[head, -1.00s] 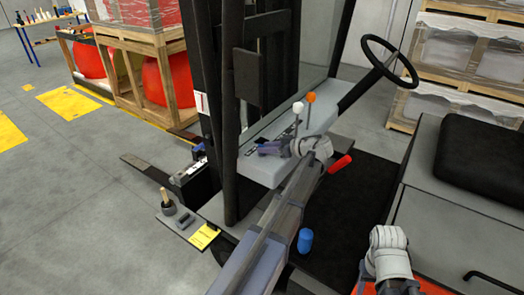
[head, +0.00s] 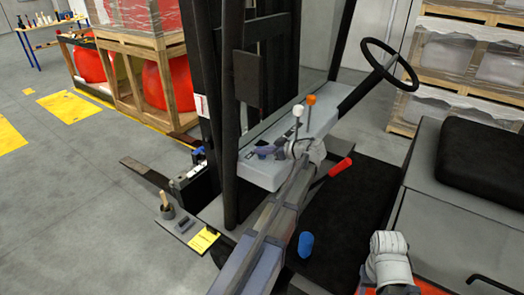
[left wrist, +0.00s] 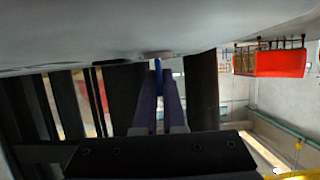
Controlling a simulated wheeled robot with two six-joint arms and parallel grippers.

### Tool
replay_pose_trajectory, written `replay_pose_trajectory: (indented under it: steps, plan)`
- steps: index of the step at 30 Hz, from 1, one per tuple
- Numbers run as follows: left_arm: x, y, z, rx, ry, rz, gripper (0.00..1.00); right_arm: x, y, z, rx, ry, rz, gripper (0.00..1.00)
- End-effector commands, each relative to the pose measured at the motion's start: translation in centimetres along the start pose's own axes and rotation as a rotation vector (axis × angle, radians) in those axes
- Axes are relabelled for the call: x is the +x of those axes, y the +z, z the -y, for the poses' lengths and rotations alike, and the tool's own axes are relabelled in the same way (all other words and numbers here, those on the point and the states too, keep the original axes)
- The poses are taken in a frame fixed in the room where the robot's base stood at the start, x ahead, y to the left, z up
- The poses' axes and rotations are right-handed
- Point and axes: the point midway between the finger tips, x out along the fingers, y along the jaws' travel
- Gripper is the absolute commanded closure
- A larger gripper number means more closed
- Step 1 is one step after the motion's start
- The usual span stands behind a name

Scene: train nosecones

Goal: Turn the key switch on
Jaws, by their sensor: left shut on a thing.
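The grey console (head: 318,122) of the forklift carries the levers, and its pale underside or face fills the top of the left wrist view (left wrist: 90,40). My left gripper (head: 263,151) is at the console's near left end. In the left wrist view its two purple fingers (left wrist: 159,95) are closed around a slim blue key (left wrist: 158,65). The key's far end meets a small pale round switch (left wrist: 158,54) on the console. The key's turn angle cannot be told. My right gripper is out of view; only part of my right arm shows at the lower right.
White-knobbed (head: 298,109) and orange-knobbed (head: 311,100) levers stand close to my left wrist. A red-handled lever (head: 340,167) and steering wheel (head: 390,64) lie to the right. The black mast (head: 230,110) is left of the console.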

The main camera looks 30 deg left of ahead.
Motion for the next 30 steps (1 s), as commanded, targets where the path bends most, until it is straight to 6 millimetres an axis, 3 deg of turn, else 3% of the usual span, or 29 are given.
replay_pose_trajectory:
  steps: [17, 30]
  plan:
    - [-0.02, 0.02, 0.15, 0.009, 0.023, 0.0, 1.0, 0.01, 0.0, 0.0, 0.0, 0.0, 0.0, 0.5]
    - [-0.03, -0.01, 0.63, 0.126, 0.308, -0.001, 1.0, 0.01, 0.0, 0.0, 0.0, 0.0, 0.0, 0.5]
